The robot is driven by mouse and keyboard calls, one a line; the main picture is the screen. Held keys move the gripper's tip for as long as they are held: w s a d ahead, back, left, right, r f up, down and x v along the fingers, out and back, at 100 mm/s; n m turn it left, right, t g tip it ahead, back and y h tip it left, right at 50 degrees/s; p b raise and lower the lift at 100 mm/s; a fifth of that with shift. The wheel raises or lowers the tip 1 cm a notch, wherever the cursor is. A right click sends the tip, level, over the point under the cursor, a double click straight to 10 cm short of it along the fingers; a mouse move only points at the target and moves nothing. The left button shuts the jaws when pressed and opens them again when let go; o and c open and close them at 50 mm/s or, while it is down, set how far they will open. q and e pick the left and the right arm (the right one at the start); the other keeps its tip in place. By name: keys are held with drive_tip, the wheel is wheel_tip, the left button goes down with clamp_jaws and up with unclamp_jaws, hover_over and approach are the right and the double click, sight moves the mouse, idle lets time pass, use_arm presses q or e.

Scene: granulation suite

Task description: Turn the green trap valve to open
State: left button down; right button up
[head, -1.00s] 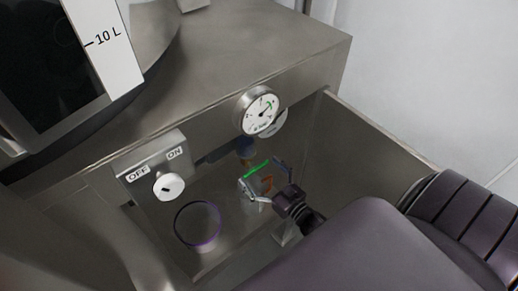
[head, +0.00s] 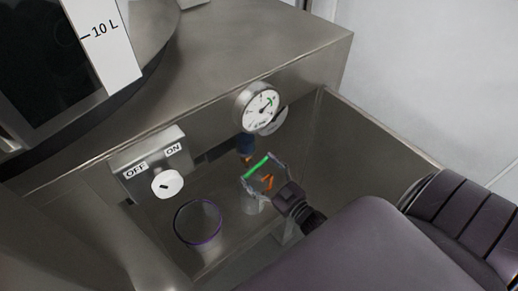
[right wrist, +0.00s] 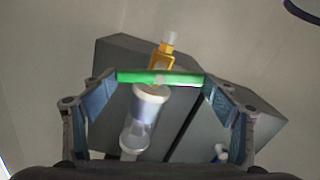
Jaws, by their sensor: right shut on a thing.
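The green trap valve handle (head: 257,166) is a straight bar in the recess under the machine's top, below the round gauge. It also shows in the right wrist view (right wrist: 150,77), lying crosswise in front of a yellow-orange fitting (right wrist: 163,58) and a clear cylinder with a white collar (right wrist: 146,112). My right gripper (head: 258,170) is shut on the handle, with one fingertip at each end of the bar. Its fingers partly hide the valve body in the head view. My left gripper is not in view.
A round gauge (head: 261,107) sits just above the valve. Steel side walls (head: 372,150) bound the recess on the right.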

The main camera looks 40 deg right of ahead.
drive_tip(key=n+b, duration=0.1)
drive_tip(key=n, duration=0.2)
drive_tip(key=shift+a+f+n, duration=0.1)
drive_tip(key=shift+f+n, duration=0.05)
drive_tip(key=shift+n, duration=0.25)
drive_tip(key=n+b, duration=0.1)
drive_tip(key=n, duration=0.2)
drive_tip(key=shift+n+b, duration=0.3)
drive_tip(key=n+b, duration=0.1)
drive_tip(key=n, duration=0.1)
drive_tip(key=n+b, duration=0.1)
drive_tip(key=n, duration=0.1)
drive_tip(key=shift+a+f, duration=0.1)
drive_tip(key=shift+f, duration=0.1)
drive_tip(key=shift+n+b, duration=0.65)
drive_tip(key=shift+n, duration=1.05)
drive_tip(key=o, duration=1.2)
drive_tip(key=shift+c, duration=0.2)
drive_tip(key=shift+s, duration=0.1)
drive_tip(key=s, duration=1.2)
drive_tip(key=shift+d, duration=0.45)
